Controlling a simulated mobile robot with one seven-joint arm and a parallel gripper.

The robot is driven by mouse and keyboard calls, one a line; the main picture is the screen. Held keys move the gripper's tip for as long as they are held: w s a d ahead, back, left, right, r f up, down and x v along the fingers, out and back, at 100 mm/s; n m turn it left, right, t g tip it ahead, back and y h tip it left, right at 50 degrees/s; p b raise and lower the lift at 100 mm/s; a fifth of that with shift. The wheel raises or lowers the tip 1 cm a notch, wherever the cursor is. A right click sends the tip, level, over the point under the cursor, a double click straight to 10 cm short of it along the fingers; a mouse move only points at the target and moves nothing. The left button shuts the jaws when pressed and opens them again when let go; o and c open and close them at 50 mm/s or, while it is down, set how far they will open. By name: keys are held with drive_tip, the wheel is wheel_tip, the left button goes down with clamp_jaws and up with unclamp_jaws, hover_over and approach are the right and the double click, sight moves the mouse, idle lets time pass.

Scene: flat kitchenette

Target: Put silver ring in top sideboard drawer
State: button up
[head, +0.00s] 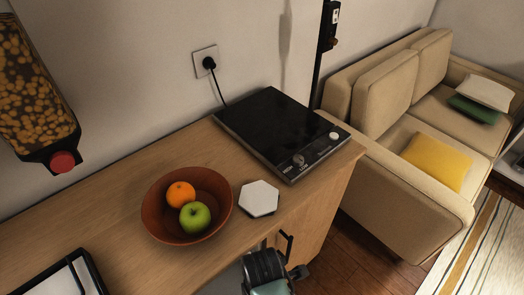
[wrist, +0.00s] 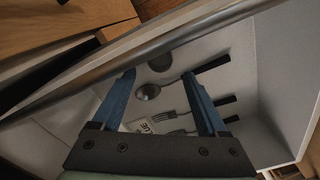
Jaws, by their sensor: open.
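In the wrist view my gripper (wrist: 159,77) is open, its two blue fingers apart with nothing held between them. It points into an open, pale-lined drawer (wrist: 275,75) that holds cutlery. I cannot tell whether this is the top sideboard drawer. A round dark-grey item (wrist: 160,62) lies in it just beyond the fingertips; whether it is a ring is unclear. I make out no silver ring for certain in either view. In the head view only the wrist part of my arm shows, at the bottom edge in front of the counter; the fingertips are hidden.
The drawer holds a spoon (wrist: 149,91), a fork (wrist: 172,115) and a small printed card (wrist: 140,125). A metal bar (wrist: 160,45) crosses above it. On the wooden counter (head: 110,215) are a fruit bowl (head: 158,222), a white hexagon (head: 259,198) and a hob (head: 272,125).

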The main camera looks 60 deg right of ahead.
wheel_tip(320, 180, up, 6)
drive_tip(key=shift+p, duration=0.4)
idle(0.4)
